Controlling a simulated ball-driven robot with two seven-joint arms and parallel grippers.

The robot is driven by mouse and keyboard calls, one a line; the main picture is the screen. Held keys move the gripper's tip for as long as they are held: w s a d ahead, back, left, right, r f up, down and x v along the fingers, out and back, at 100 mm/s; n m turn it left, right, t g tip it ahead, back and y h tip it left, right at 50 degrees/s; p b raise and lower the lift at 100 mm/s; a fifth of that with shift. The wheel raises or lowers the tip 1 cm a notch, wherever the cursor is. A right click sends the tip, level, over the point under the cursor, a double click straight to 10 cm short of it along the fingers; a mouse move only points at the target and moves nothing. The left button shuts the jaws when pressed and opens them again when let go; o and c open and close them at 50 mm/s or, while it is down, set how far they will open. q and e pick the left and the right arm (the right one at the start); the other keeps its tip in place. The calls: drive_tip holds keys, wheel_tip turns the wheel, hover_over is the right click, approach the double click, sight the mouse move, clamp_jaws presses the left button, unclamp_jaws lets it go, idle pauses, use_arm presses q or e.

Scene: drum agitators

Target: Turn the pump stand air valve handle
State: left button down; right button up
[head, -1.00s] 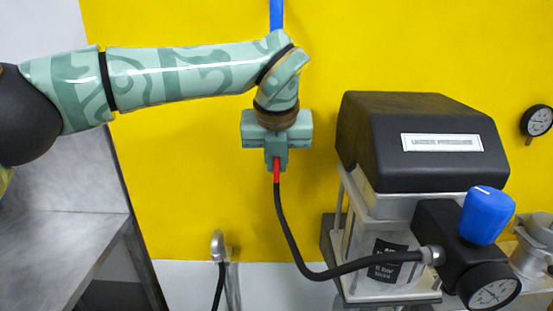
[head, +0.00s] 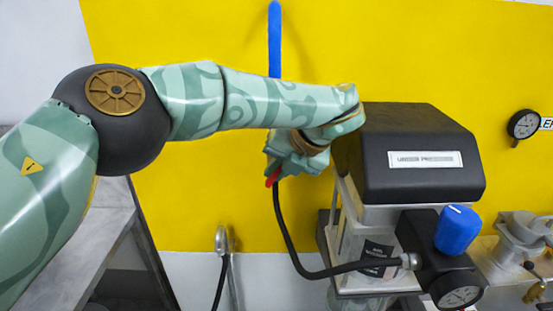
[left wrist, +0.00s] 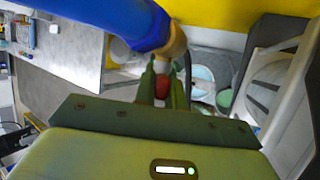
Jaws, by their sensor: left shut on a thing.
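The red valve handle (head: 272,178) sits below the blue air pipe (head: 275,45) on the yellow wall, with its visible end tilted down and to the left. My left gripper (head: 279,166) is shut on the handle; its jaws are partly hidden by my wrist. In the left wrist view the red handle (left wrist: 161,86) shows between the two green fingers (left wrist: 163,80), just below the blue pipe (left wrist: 105,20) and a brass-coloured fitting (left wrist: 176,42). The valve body is mostly hidden in the head view. My right gripper is not in view.
A black hose (head: 287,235) hangs from the valve area and runs to the pump stand. The pump's black cover (head: 420,145) is close to the right of my wrist. A blue knob (head: 457,230) and gauge (head: 459,297) are lower right. A grey bench (head: 100,208) is at left.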

use_arm(q)
drive_tip(key=shift+r+y+p, duration=0.1)
drive_tip(key=shift+y+p, duration=0.2)
drive_tip(key=shift+y, duration=0.1)
idle(0.3)
drive_tip(key=c, duration=1.5)
unclamp_jaws()
drive_tip(key=shift+d, duration=0.1)
drive_tip(key=shift+o, duration=0.2)
